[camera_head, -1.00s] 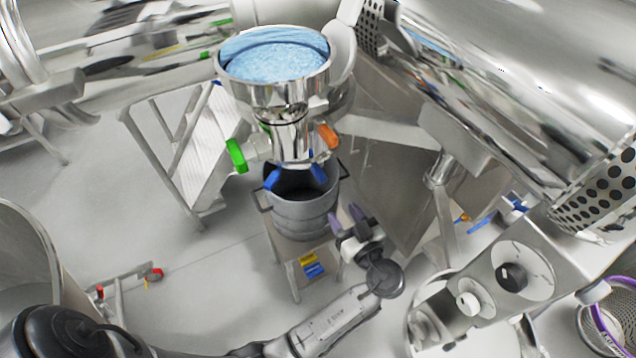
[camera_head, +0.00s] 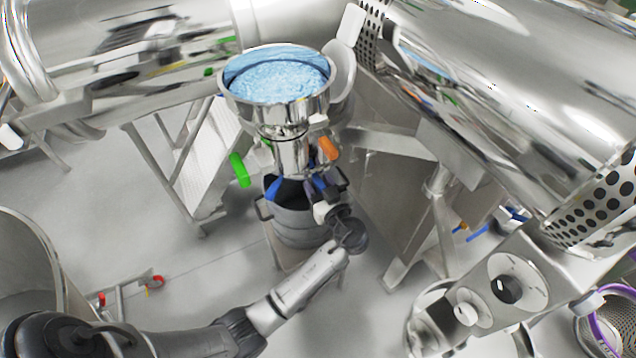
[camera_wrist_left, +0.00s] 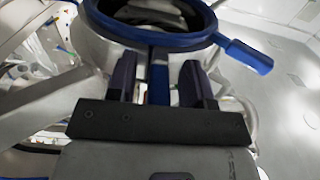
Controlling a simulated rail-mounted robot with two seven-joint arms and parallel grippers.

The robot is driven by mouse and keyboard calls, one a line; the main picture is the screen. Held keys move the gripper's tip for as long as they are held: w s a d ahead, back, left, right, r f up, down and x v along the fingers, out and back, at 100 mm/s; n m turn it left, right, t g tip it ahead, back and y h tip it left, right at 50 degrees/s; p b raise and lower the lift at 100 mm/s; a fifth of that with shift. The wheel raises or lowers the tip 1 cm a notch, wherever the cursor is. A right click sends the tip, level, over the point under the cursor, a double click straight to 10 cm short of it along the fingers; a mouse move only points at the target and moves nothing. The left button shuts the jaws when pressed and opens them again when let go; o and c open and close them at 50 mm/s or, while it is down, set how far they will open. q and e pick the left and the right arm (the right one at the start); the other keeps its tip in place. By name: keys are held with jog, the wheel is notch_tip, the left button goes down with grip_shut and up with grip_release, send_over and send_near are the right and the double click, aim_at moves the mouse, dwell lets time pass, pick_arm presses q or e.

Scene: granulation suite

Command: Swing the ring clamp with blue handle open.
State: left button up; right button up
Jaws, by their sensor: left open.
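The ring clamp with blue handle sits below the steel hopper outlet. In the head view its blue parts (camera_head: 273,188) show at the left, with more blue beside my gripper. In the wrist view its blue ring (camera_wrist_left: 165,42) crosses the top, and one blue handle (camera_wrist_left: 246,56) sticks out to the right. A second blue bar (camera_wrist_left: 159,78) stands between my fingers. My left gripper (camera_head: 327,180) is open, its purple fingers (camera_wrist_left: 158,82) on either side of that bar with gaps visible. Whether a finger touches it cannot be told. My right gripper is out of view.
The hopper (camera_head: 278,105) holds pale blue material; an orange handle (camera_head: 327,148) and a green handle (camera_head: 240,169) flank its outlet. A steel drum (camera_head: 300,232) stands underneath. A large steel cylinder (camera_head: 510,90) fills the upper right.

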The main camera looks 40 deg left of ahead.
pick_arm(q)
jog(key=shift+a, duration=0.2)
jog(key=shift+c, duration=0.4)
grip_shut()
